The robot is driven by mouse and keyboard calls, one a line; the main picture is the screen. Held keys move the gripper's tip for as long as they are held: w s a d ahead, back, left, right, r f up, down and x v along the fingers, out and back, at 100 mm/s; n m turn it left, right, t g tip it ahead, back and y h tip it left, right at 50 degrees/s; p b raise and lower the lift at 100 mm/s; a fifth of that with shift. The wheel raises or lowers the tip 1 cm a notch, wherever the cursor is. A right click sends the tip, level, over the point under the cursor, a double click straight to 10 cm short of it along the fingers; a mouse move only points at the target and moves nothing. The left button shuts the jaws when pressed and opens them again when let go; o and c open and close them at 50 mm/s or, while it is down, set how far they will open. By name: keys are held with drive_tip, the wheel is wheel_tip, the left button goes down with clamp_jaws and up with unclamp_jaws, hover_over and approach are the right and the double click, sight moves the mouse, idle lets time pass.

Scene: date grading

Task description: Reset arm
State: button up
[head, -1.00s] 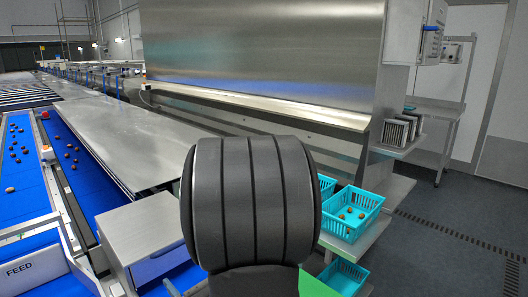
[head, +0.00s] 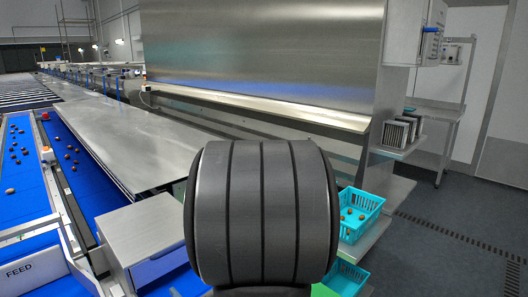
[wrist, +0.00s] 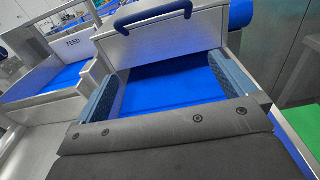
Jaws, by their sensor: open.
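My gripper (wrist: 165,70) shows in the wrist view with its two blue ribbed fingers spread wide apart. It is open, with nothing between the fingers but a view of a blue surface (wrist: 165,95) beyond. A grey metal box with a dark blue handle (wrist: 153,14) lies just past the fingertips; whether they touch it I cannot tell. In the head view my dark arm link fills the lower middle and hides the gripper.
Blue belts with scattered dates (head: 68,160) run along the left, by the FEED chute (head: 30,272). A grey metal box (head: 145,235) stands left of my arm. A turquoise basket (head: 358,228) with a few dates stands on the right. Floor (head: 450,265) at far right is clear.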

drive_tip(key=d+n+g+h, duration=0.2)
drive_tip(key=d+n+g, duration=0.1)
drive_tip(key=n, duration=0.3)
drive_tip(key=s+d+n+g+h, duration=0.1)
drive_tip(key=d+n+g+h, duration=0.1)
drive_tip(key=d+n+g, duration=0.2)
drive_tip(key=s+d+n+g+h, duration=0.1)
drive_tip(key=d+n+g+h, duration=0.1)
drive_tip(key=n, duration=0.8)
drive_tip(key=shift+s+d+f+g, duration=0.1)
drive_tip(key=shift+d+f+g, duration=0.05)
drive_tip(key=shift+d+g, duration=0.85)
drive_tip(key=shift+s+d+f+n+g+h, duration=0.15)
drive_tip(key=shift+d+f+n+h, duration=0.1)
drive_tip(key=shift+f+n+h, duration=0.25)
drive_tip(key=shift+s+d+f+n+g+h, duration=0.15)
drive_tip(key=shift+d+f+n+h, duration=0.15)
drive_tip(key=shift+n+h, duration=0.4)
idle(1.0)
